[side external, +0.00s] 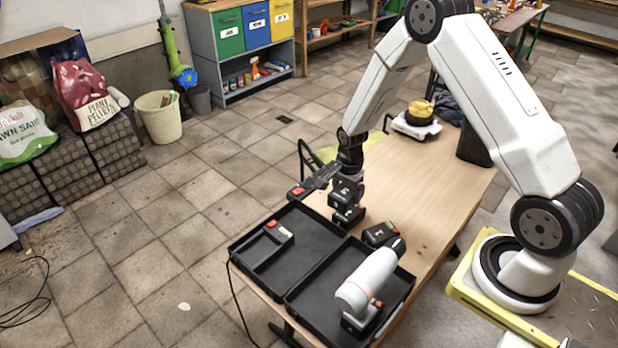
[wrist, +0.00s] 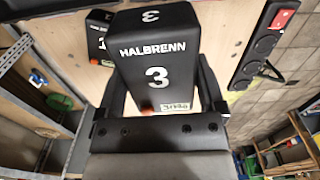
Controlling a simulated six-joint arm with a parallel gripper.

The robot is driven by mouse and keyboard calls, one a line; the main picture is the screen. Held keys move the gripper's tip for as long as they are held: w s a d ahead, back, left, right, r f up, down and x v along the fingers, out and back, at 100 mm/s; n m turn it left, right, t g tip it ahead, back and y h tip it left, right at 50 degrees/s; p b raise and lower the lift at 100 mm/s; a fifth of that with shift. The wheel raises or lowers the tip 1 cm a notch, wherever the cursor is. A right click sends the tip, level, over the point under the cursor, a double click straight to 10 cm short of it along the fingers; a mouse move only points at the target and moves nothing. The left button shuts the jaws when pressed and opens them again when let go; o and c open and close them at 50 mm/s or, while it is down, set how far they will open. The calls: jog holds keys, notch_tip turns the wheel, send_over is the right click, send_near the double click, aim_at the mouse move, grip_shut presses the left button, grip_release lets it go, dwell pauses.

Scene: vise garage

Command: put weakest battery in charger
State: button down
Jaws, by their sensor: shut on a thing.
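My gripper (side external: 348,180) is shut on a black battery (wrist: 157,75) marked "HALBRENN" and "3", which fills the middle of the wrist view. The held battery shows in the side view (side external: 346,192) near the table's left edge, beyond the open case. One other battery shows in the wrist view (wrist: 99,22). A low black unit with a red-and-white part (side external: 275,238) sits in the case's left half; I cannot tell whether it is the charger.
The open black case (side external: 325,255) lies at the near end of the wooden table (side external: 437,180). A black power strip with a red switch (side external: 313,181) is left of my gripper. The table's right middle is clear.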

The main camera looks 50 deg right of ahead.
jog(key=w+a+f, duration=0.2)
jog(key=w+a, duration=0.6)
jog(key=a, duration=0.4)
send_over(260, 252)
jog(key=f, duration=0.1)
jog(key=shift+w+a+f+m, duration=0.1)
jog(key=shift+w+f+m, duration=0.05)
jog(key=shift+m, duration=0.15)
jog(key=shift+f, duration=0.1)
jog(key=shift+f, duration=1.4)
jog(key=shift+f, duration=1.75)
dwell(0.3)
jog(key=shift+f, duration=0.5)
dwell(0.8)
